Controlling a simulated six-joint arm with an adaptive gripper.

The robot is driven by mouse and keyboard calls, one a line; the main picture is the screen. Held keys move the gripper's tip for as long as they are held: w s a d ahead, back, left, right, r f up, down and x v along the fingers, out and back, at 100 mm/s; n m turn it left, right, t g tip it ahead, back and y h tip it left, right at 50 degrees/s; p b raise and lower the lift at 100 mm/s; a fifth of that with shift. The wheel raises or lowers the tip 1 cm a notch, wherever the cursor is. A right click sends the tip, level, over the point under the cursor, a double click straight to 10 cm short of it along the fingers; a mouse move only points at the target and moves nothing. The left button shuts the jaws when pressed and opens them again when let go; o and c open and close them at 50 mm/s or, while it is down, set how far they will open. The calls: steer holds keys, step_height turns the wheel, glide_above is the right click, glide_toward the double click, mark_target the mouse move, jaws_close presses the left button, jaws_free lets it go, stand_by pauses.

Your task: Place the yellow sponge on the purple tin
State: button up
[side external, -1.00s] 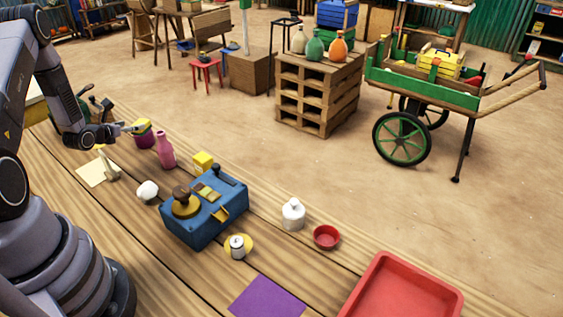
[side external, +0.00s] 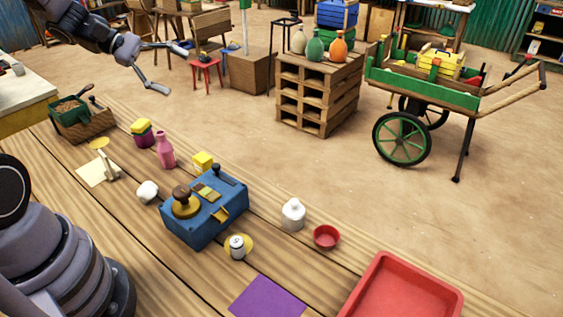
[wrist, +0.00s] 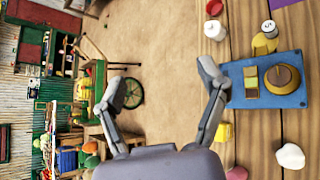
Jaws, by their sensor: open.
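The yellow sponge (side external: 141,125) lies on top of the purple tin (side external: 144,139), near the far edge of the wooden table. It sits roughly level there, touching the tin. My gripper (side external: 175,69) is open and empty, raised well above and to the right of the tin in the side view. In the wrist view my gripper (wrist: 162,84) also shows spread fingers with nothing between them. I cannot make out the sponge or the tin in the wrist view.
A pink bottle (side external: 165,150) stands just right of the tin. A yellow block (side external: 203,161) is beside the blue balance box (side external: 207,222). A green container (side external: 76,113) stands left of the tin. A red tray (side external: 400,293) is at the front right. Air around my gripper is clear.

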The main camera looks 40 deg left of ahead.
steer(key=s+d+r+m+g+y, duration=0.2)
steer(key=s+d+m, duration=0.1)
steer(key=s+m, duration=0.25)
steer(key=s+d+r+m+g+y, duration=0.2)
steer(key=s+d+m+y, duration=0.1)
steer(key=s+m, duration=0.3)
steer(key=s+a+r+m+t+y, duration=0.2)
steer(key=s+a+m+y, duration=0.2)
steer(key=s, duration=0.3)
steer(key=shift+a+r+m+t+y, duration=0.15)
steer(key=shift+r+m+t+y, duration=0.2)
steer(key=shift+m, duration=0.4)
